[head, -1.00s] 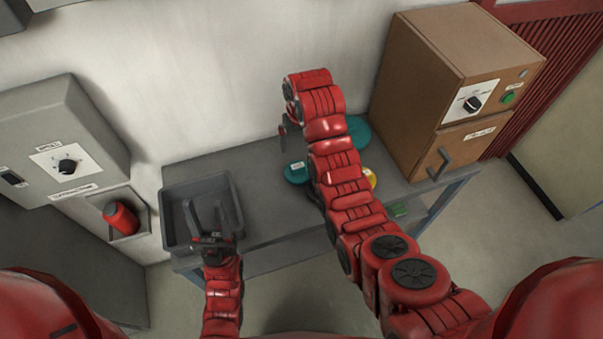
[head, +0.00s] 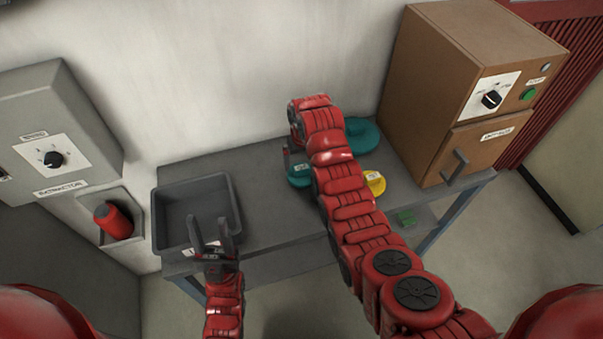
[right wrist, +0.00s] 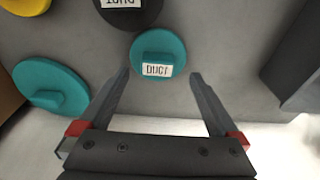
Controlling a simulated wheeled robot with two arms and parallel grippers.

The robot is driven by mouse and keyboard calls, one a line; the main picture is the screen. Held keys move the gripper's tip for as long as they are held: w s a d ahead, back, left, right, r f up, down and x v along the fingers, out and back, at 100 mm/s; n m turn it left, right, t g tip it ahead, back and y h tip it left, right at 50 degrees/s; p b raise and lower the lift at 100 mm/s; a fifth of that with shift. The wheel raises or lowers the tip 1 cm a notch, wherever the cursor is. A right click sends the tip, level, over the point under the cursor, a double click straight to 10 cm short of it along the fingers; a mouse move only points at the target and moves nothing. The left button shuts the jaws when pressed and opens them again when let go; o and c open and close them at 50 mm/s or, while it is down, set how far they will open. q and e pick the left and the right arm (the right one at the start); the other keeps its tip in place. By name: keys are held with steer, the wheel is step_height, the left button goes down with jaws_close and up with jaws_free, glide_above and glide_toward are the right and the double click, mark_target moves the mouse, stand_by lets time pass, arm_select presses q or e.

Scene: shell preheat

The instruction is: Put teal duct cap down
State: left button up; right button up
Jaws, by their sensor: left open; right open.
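The teal duct cap (right wrist: 157,46) is a small round disc with a raised grip and a white DUCT label. It lies on the grey table, and in the head view it shows partly behind my right arm (head: 299,180). My right gripper (right wrist: 160,73) is open, its fingertips on either side of the cap's near part with gaps between. I cannot tell its exact height above the cap. In the head view the right gripper (head: 287,163) is mostly hidden by its own wrist. My left gripper (head: 211,228) is open and empty at the grey bin's front edge.
A larger teal lid (head: 364,134), a yellow lid (head: 375,184) and a dark labelled lid (right wrist: 128,10) lie near the cap. The grey bin (head: 157,214) stands at the table's left end, a brown oven (head: 440,80) at right. Table between bin and cap is clear.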

mark_target(301, 168)
steer(key=shift+w+f+p, duration=0.2)
steer(key=shift+f+p, duration=0.2)
steer(key=shift+f, duration=0.4)
steer(key=shift+w+f+p, duration=0.2)
steer(key=shift+f+p, duration=0.2)
steer(key=shift+f, duration=0.35)
steer(key=shift+w+f, duration=0.1)
steer(key=shift+f, duration=0.35)
jaws_close()
